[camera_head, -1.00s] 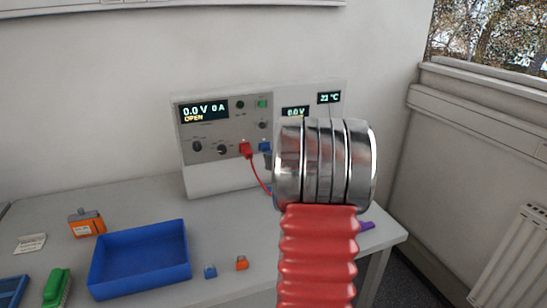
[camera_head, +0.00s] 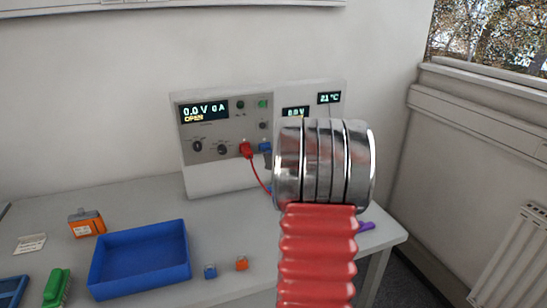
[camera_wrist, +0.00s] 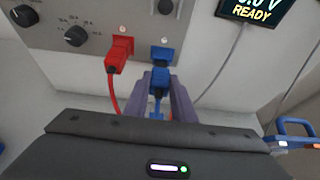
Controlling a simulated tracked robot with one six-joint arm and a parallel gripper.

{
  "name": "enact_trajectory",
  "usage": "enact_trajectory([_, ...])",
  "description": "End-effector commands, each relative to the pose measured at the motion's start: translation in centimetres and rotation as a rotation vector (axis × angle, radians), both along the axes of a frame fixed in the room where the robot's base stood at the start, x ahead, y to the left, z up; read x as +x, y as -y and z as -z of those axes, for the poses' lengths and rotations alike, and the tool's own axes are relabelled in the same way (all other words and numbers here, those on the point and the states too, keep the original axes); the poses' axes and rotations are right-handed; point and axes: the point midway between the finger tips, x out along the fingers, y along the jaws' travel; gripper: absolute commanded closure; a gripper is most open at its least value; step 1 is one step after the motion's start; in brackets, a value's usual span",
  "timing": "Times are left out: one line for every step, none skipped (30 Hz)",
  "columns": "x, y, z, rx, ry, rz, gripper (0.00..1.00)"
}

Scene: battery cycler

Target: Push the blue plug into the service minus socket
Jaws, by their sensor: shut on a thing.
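The blue plug (camera_wrist: 159,82) is between the purple fingers of my gripper (camera_wrist: 168,92) in the wrist view, with its blue lead hanging down. Its upper end is at a blue part (camera_wrist: 160,56) on the grey panel, below a small light. I cannot tell how deep it sits. In the head view the blue part (camera_head: 265,147) shows just left of my metal wrist, which hides most of the gripper. A red plug (camera_wrist: 119,52) with a red lead sits in the panel to the left; it also shows in the head view (camera_head: 246,149).
The cycler (camera_head: 222,170) has a lit display and knobs. A second display (camera_wrist: 254,9) reads READY. The table's middle is clear.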

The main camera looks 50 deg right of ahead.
Motion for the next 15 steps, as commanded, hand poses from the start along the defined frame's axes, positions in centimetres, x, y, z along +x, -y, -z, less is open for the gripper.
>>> enact_trajectory([0.06, 0.02, -0.02, 0.0, 0.0, 0.0, 0.97])
enact_trajectory([0.08, 0.03, -0.02, 0.0, 0.0, 0.0, 0.97])
enact_trajectory([0.11, 0.06, -0.01, 0.0, 0.0, 0.0, 0.97])
enact_trajectory([0.13, 0.07, -0.01, 0.0, 0.0, 0.0, 0.97])
enact_trajectory([0.16, 0.08, 0.0, 0.0, 0.0, 0.0, 0.97])
enact_trajectory([0.18, 0.1, 0.0, 0.0, 0.0, 0.0, 0.97])
enact_trajectory([0.2, 0.11, 0.0, 0.0, 0.0, 0.0, 0.97])
enact_trajectory([0.22, 0.12, 0.0, 0.0, 0.0, 0.0, 0.97])
enact_trajectory([0.25, 0.14, 0.01, 0.0, 0.0, 0.0, 0.97])
enact_trajectory([0.27, 0.15, 0.01, 0.0, 0.0, 0.0, 0.97])
enact_trajectory([0.29, 0.16, 0.01, 0.0, 0.0, 0.0, 0.97])
enact_trajectory([0.32, 0.18, 0.01, 0.0, 0.0, 0.0, 0.97])
enact_trajectory([0.35, 0.19, 0.01, 0.0, 0.0, 0.0, 0.97])
enact_trajectory([0.36, 0.2, 0.02, 0.0, 0.0, 0.0, 0.97])
enact_trajectory([0.39, 0.22, 0.02, 0.0, 0.0, 0.0, 0.97])
